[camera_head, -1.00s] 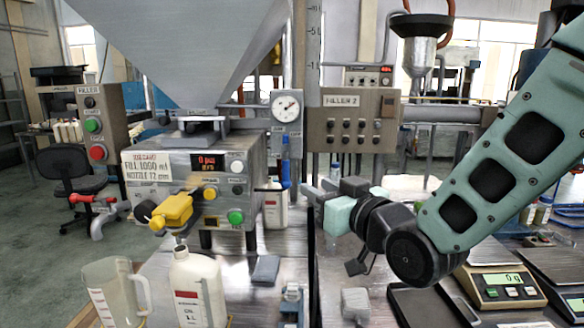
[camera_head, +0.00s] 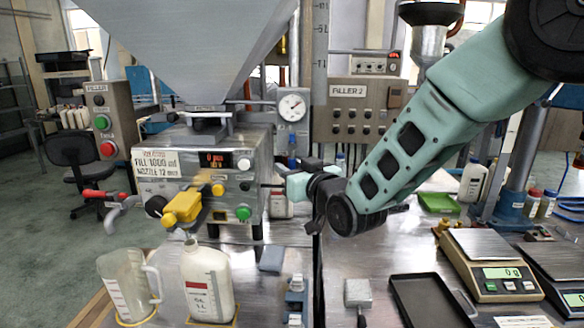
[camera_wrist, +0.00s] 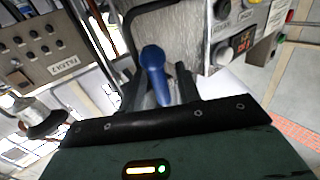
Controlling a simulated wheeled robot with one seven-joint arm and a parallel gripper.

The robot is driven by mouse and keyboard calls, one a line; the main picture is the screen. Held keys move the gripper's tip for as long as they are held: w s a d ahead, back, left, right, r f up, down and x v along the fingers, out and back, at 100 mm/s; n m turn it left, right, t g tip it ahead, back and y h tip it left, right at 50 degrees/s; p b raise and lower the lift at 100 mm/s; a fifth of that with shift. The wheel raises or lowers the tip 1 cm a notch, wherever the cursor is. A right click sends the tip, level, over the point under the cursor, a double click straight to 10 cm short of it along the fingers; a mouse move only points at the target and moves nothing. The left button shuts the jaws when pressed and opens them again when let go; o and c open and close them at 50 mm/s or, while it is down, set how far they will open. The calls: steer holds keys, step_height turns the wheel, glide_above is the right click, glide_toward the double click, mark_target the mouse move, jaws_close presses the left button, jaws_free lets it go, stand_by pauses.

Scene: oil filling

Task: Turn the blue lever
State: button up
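The blue lever (camera_head: 292,160) is upright on the filler's right side, below the round gauge. In the wrist view, the rounded blue lever (camera_wrist: 154,68) stands between the two dark fingers of my gripper (camera_wrist: 157,80). The fingers are apart, with a gap visible on each side of the lever. I cannot tell whether either finger touches it.
The filler box (camera_head: 215,160) with a yellow valve handle (camera_head: 184,207) stands left of my gripper. A clear jug (camera_head: 125,285) and a white bottle (camera_head: 207,280) stand below it. A black tray (camera_head: 430,300) and scales (camera_head: 490,265) are at right.

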jaws_close()
steer(key=shift+d+r+n+g+h, duration=0.15)
steer(key=shift+d+n+g+h, duration=0.5)
steer(key=shift+n, duration=0.55)
jaws_free()
steer(key=shift+s, duration=0.1)
steer(key=b+v, duration=0.4)
steer(key=v, duration=1.3)
steer(key=shift+s+b, duration=0.2)
steer(key=shift+b, duration=0.15)
steer(key=shift+d, duration=0.15)
steer(key=shift+c, duration=0.2)
